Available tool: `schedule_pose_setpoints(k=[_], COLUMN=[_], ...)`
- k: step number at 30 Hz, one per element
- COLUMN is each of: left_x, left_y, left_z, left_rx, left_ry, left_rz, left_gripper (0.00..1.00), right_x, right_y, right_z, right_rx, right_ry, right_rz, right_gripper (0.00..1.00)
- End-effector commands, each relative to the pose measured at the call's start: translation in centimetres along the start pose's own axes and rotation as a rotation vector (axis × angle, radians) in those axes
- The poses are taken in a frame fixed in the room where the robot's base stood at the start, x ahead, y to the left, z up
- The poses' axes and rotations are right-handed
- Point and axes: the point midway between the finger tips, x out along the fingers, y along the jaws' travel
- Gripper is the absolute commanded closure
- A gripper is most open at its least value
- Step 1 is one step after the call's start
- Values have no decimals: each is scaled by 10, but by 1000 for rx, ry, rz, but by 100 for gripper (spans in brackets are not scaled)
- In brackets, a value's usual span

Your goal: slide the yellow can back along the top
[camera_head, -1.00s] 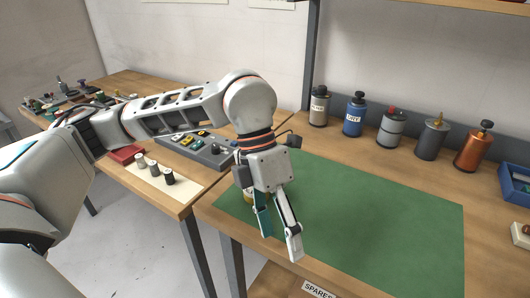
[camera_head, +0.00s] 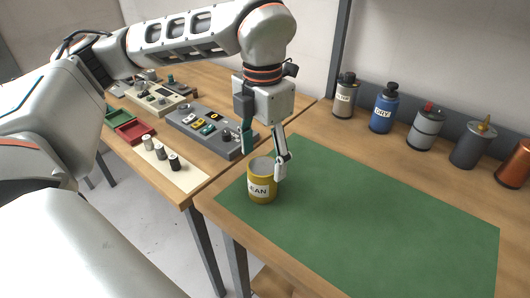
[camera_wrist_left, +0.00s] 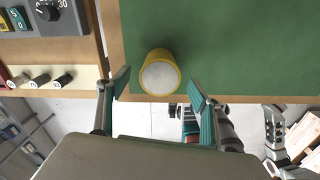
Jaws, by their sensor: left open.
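The yellow can (camera_head: 262,190), with a label of which "EAN" shows, stands upright on the green mat (camera_head: 370,215), near its left corner. My left gripper (camera_head: 263,164) is open and points down just above and behind the can in the head view. One finger is at the can's upper left, the other at its right edge. In the left wrist view the can (camera_wrist_left: 160,75) shows its pale top between the spread fingers of the left gripper (camera_wrist_left: 159,86), with gaps on both sides.
A grey control panel (camera_head: 212,132) lies left of the mat, with several small cylinders on a cream strip (camera_head: 186,172) beside it. Several bottles, including a blue one (camera_head: 383,108), line the back of the bench. The mat right of the can is clear.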

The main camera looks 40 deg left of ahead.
Motion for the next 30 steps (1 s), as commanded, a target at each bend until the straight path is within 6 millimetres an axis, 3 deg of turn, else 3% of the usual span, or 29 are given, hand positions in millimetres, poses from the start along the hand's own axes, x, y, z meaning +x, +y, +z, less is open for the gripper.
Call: schedule_pose_setpoints(k=[5,9,19,30], left_x=[7,25,69,79], left_y=[0,-1,0,0], left_z=[0,-1,0,0], left_rx=[0,2,1,1], left_ry=[3,5,4,0], left_rz=[-1,-2,-2,-1], left_gripper=[36,36,36,36], right_x=[-2,0,3,6], right_y=[-5,-5,0,3], right_z=[12,14,5,3], right_rx=[2,0,-7,-12], right_ry=[-20,-21,-1,2], right_rz=[-7,-7,1,7], right_gripper=[48,48,48,48])
